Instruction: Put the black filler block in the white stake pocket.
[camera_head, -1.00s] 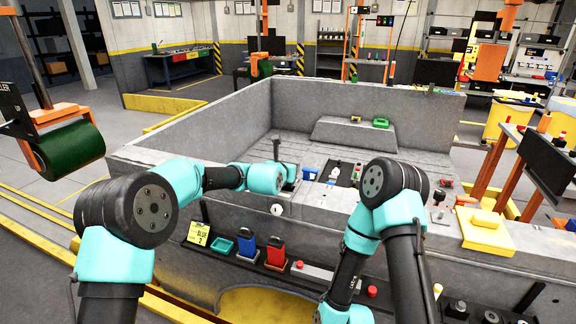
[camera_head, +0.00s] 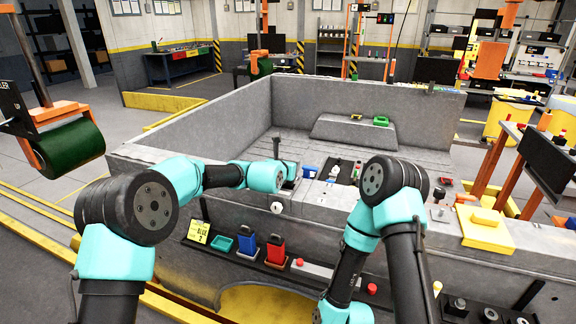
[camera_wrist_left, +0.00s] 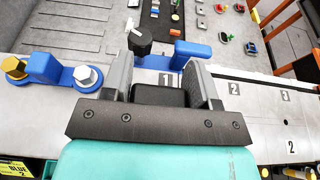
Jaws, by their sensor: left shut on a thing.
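My left gripper (camera_wrist_left: 161,72) is shut on the black filler block (camera_wrist_left: 160,96), which sits between its two grey fingers in the left wrist view. The fingers are over the grey bed rail, by a plate marked 1 (camera_wrist_left: 167,79). Whether the block touches the rail cannot be told. In the head view, my left arm reaches to the rail and its wrist hides the fingers and block. I cannot pick out the white stake pocket with certainty. My right arm is folded at the right of the head view, its gripper out of frame.
A blue bracket with bolts (camera_wrist_left: 52,70) lies left of the gripper. A black knob (camera_wrist_left: 139,38) and a blue handle (camera_wrist_left: 195,49) are just beyond it. Plates 2 and 3 lie right.

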